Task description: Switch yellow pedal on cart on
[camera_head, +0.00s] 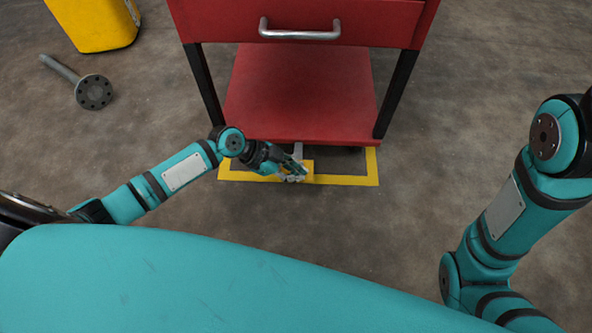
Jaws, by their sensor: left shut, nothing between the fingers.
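The cart (300,97) is red, with a drawer on top, dark legs and a red lower shelf. The yellow pedal (308,165) sits low at the middle of the cart's front edge, just under the shelf, below a grey bracket. My left gripper (296,176) is shut and empty. It is down at the pedal, overlapping it in the picture and hiding part of it. I cannot tell whether the fingers touch the pedal or which way the pedal is switched. My right gripper is out of the picture; only its arm shows at the right.
A yellow line frame (345,180) is marked on the floor around the cart's base. A metal shaft with a flange (93,92) lies on the floor at the left. A yellow container (95,24) stands at the upper left. The floor right of the cart is clear.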

